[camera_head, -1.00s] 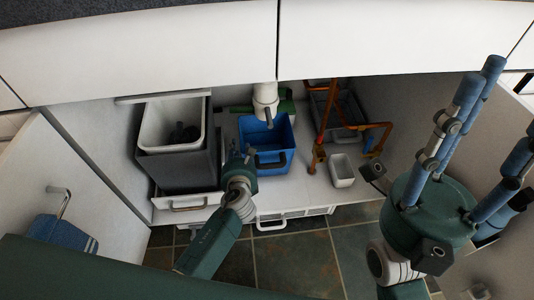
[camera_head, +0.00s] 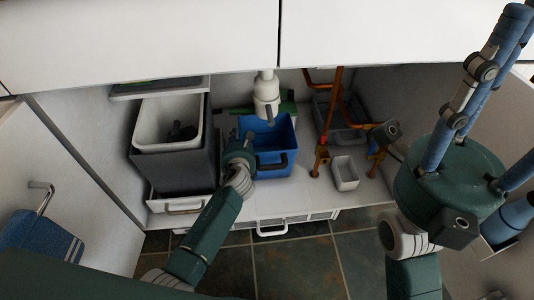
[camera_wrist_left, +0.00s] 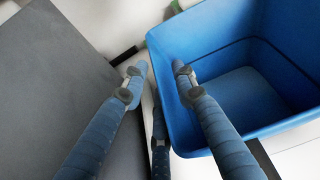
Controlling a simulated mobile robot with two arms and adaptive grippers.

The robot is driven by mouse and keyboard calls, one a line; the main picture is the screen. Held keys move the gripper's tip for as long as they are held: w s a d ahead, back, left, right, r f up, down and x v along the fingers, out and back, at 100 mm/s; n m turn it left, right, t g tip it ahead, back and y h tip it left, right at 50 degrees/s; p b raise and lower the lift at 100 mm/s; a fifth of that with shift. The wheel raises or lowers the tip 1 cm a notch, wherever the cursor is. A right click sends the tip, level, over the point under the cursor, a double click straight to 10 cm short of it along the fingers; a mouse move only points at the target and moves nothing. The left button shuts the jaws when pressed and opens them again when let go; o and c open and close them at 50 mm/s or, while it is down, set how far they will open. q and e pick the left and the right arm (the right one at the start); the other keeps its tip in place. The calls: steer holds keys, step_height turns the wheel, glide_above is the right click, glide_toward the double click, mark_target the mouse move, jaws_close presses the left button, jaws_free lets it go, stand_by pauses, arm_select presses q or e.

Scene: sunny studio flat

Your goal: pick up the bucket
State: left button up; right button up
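The blue bucket (camera_head: 277,138) stands in the open cupboard under the sink, with a dark handle (camera_head: 272,163) at its front. My left gripper (camera_head: 246,143) is at the bucket's left side, seen from behind. In the left wrist view its fingers (camera_wrist_left: 160,78) are spread. One finger is over the opening of the bucket (camera_wrist_left: 250,95), and the other two are on the outer left side, with the bucket's wall between. Contact with the wall cannot be told. My right gripper (camera_head: 500,90) is raised at the right, fingers spread and empty, its tips partly out of frame.
A grey bin with a white liner (camera_head: 168,125) stands close to the left of the bucket. A white drain pipe (camera_head: 266,95) hangs above it. Orange pipes (camera_head: 333,120), a small white container (camera_head: 345,172) and a dark crate (camera_head: 345,118) are to the right. Cupboard doors flank the opening.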

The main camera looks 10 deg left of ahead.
arm_select(q)
jaws_close()
steer(key=shift+r, duration=0.1)
